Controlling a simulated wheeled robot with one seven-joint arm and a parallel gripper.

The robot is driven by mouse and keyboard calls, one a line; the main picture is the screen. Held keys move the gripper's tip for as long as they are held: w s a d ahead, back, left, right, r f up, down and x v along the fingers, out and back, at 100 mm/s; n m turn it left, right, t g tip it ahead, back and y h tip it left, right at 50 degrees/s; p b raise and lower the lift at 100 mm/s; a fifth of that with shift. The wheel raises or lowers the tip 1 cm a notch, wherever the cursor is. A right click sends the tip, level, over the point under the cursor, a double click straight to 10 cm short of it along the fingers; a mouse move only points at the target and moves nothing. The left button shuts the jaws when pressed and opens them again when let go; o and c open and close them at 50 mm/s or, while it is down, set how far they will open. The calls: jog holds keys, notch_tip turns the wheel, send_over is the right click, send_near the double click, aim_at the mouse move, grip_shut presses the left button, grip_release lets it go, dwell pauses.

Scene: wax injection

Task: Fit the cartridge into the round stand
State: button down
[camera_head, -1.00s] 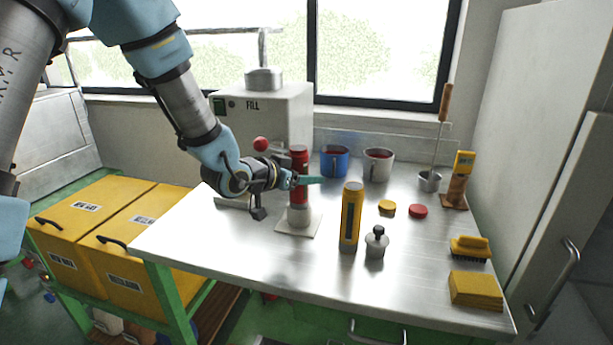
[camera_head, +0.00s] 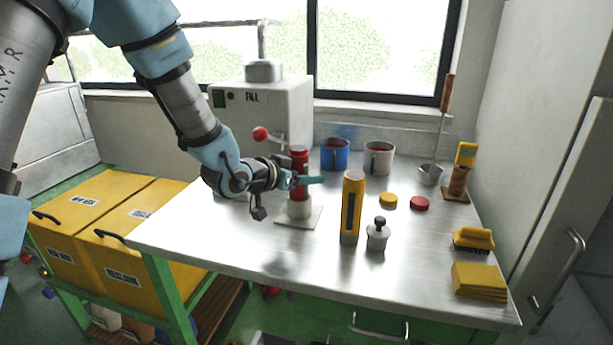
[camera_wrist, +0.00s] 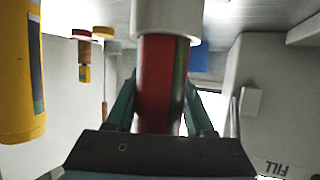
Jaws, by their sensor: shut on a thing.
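The red cartridge (camera_head: 299,161) is upright over the middle of the table, and my gripper (camera_head: 300,181) is shut around it from the side. The white round stand (camera_head: 299,208), on its square base plate, is directly below. In the wrist view, which is upside down, the cartridge (camera_wrist: 160,80) shows between my two teal fingers (camera_wrist: 160,105). Its lower end meets the white collar of the stand (camera_wrist: 167,18) and appears to be inside it. The collar hides that end, so I cannot tell how deep it sits.
A yellow tube (camera_head: 352,208) and a small grey jar (camera_head: 377,236) stand to the right. The fill machine (camera_head: 262,115), with a red-knobbed lever, is behind. Blue (camera_head: 335,155) and grey (camera_head: 379,159) mugs stand at the back. The front left of the table is clear.

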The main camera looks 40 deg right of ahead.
jog(key=shift+f+b, duration=0.35)
jog(key=shift+f, duration=0.1)
jog(key=shift+c, duration=1)
grip_release()
jog(key=b+v, duration=0.1)
jog(key=v, duration=0.9)
jog(key=shift+a+r, duration=0.2)
jog(key=shift+a, duration=0.15)
